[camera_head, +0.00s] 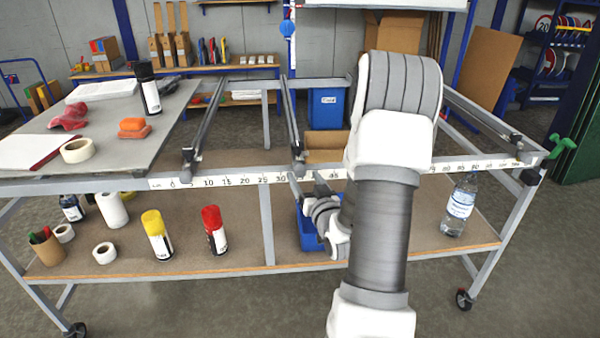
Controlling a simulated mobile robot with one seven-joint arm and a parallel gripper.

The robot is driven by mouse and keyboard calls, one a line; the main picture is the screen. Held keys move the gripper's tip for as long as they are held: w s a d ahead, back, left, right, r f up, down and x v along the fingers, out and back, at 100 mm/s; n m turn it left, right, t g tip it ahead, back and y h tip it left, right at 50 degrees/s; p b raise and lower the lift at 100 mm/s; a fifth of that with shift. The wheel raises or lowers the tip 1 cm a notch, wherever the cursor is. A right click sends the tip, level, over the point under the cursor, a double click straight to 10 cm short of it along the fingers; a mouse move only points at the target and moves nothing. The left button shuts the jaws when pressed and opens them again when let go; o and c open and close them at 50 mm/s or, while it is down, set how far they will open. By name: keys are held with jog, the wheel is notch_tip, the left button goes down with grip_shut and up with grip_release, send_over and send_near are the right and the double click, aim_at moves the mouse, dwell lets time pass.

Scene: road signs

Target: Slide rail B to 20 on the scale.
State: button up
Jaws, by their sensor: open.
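Several dark rails run front to back across the frame table. The left rail (207,118) has its front end near 5 on the white scale (236,180). The middle rail (291,115) has its front end block just right of the 30 mark. A right rail (478,113) ends near the scale's right end. No rail letters are legible, so I cannot tell which is B. The scale's 20 mark lies between the left and middle rails. My gripper (305,184) is open, just below and in front of the middle rail's end. My arm hides part of the scale.
A grey board (110,125) on the left carries tape, a spray can and other items. The lower shelf (190,262) holds spray cans, tape rolls and a water bottle (459,206). A cardboard box (326,146) and blue bin (326,107) stand behind the scale.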

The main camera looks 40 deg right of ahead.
aim_at(301, 174)
jog(key=shift+x, duration=2.15)
jog(key=shift+a, duration=0.1)
grip_shut()
